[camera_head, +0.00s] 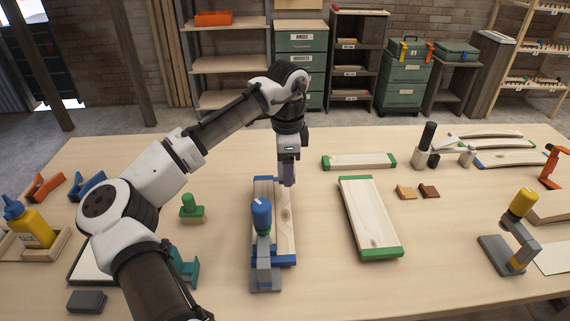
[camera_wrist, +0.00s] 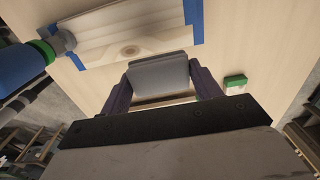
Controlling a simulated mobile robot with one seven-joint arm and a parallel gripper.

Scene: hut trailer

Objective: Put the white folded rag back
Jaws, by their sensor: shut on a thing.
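My gripper (camera_head: 288,178) points down over the far end of a wooden board with blue ends (camera_head: 284,222). In the wrist view its two dark purple fingers (camera_wrist: 160,88) are shut on a pale grey-white folded pad, the white folded rag (camera_wrist: 158,74). The rag sits crosswise between the fingers. In the head view the rag cannot be made out. The blue-marked board (camera_wrist: 135,36) lies beyond the rag in the wrist view. I cannot tell whether the rag touches it.
A blue-topped clamp (camera_head: 262,218) stands at the board's near end. A green-ended board (camera_head: 368,220) lies to the right, another (camera_head: 358,161) behind it. A yellow-topped clamp (camera_head: 521,204) stands far right. The table's near middle is clear.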

